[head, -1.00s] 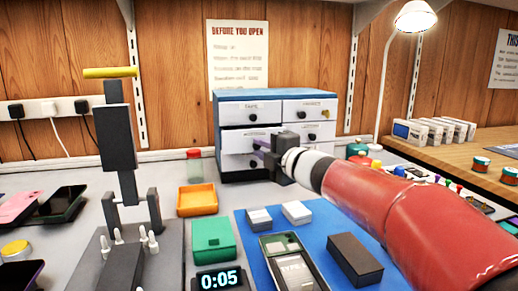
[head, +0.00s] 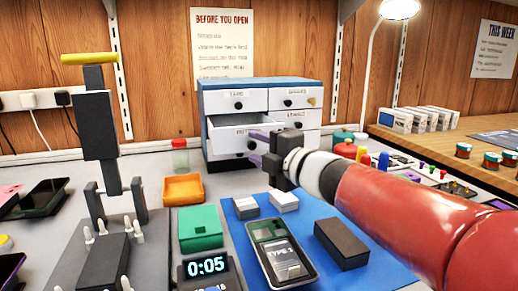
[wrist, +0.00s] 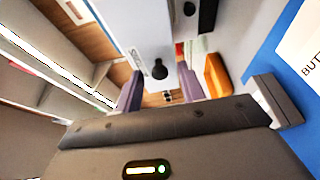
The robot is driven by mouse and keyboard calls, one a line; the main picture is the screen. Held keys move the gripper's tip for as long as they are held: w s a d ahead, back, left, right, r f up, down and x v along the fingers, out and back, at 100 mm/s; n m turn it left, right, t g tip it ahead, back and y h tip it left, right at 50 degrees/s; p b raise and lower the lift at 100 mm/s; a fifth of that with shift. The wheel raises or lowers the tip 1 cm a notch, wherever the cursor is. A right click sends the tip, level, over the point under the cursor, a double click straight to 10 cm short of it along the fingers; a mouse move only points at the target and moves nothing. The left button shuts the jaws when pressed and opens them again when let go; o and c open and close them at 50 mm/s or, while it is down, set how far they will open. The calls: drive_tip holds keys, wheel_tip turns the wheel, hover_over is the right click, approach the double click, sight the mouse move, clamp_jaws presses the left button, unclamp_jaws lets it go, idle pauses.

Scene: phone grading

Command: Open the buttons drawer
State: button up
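A drawer cabinet (head: 262,84) with a blue top and white drawers stands against the back wall. Its left middle drawer (head: 228,138) is pulled out, with its inside showing from above. That drawer's label is partly hidden and too small to read surely. My gripper (head: 257,148) is at the right of this drawer's front. In the wrist view, the purple fingers (wrist: 160,92) are apart on either side of a dark knob (wrist: 160,70) on a white labelled drawer front (wrist: 142,30). Gaps show between knob and fingers. My gripper partly hides the lower drawers in the head view.
An orange tray (head: 184,190), a green box (head: 200,229) and a timer (head: 208,268) stand in front of the cabinet. A blue mat (head: 375,278) holds a phone (head: 281,252) and a dark block (head: 341,243). A lever press (head: 100,135) stands at the left.

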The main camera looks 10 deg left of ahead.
drive_tip(key=v, duration=0.8)
idle(0.4)
